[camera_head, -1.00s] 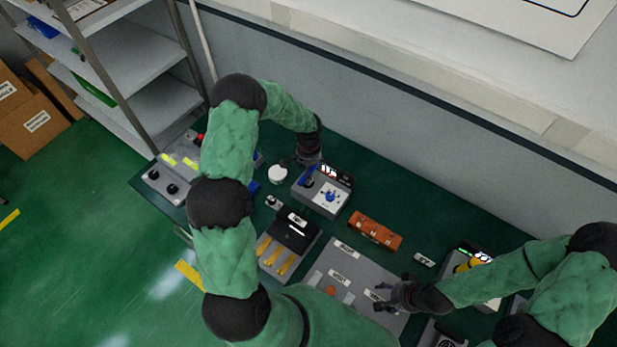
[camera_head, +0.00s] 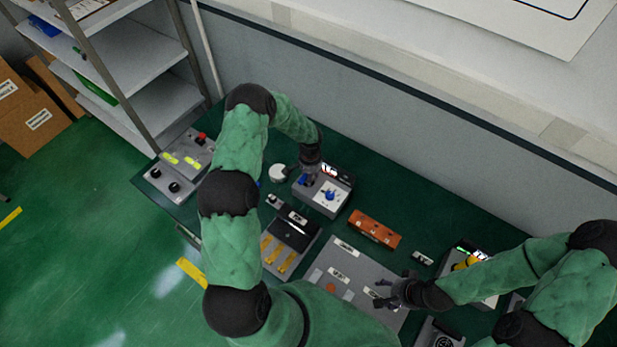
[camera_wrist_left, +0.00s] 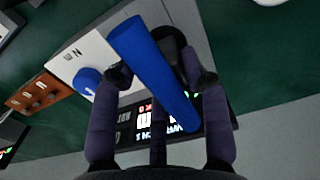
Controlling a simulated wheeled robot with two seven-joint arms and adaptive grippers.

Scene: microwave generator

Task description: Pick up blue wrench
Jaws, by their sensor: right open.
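The blue wrench (camera_wrist_left: 155,75) shows in the left wrist view as a thick blue bar, tilted in the picture, between the spread fingers of my left gripper (camera_wrist_left: 160,77). A gap shows between the bar and the right finger; contact on the left is unclear. In the head view the left gripper (camera_head: 311,172) is low over the grey device, and a small blue part of the wrench (camera_head: 304,180) shows beside it. The wrench's lower part is hidden. My right gripper (camera_head: 388,294) is open and empty over the grey panel.
The grey device (camera_head: 324,205) carries a blue knob (camera_head: 330,194) and a lit display (camera_wrist_left: 160,125). An orange-brown box (camera_head: 375,229) stands to its right. A white round object (camera_head: 278,172) is at its left. The wall runs behind the green table.

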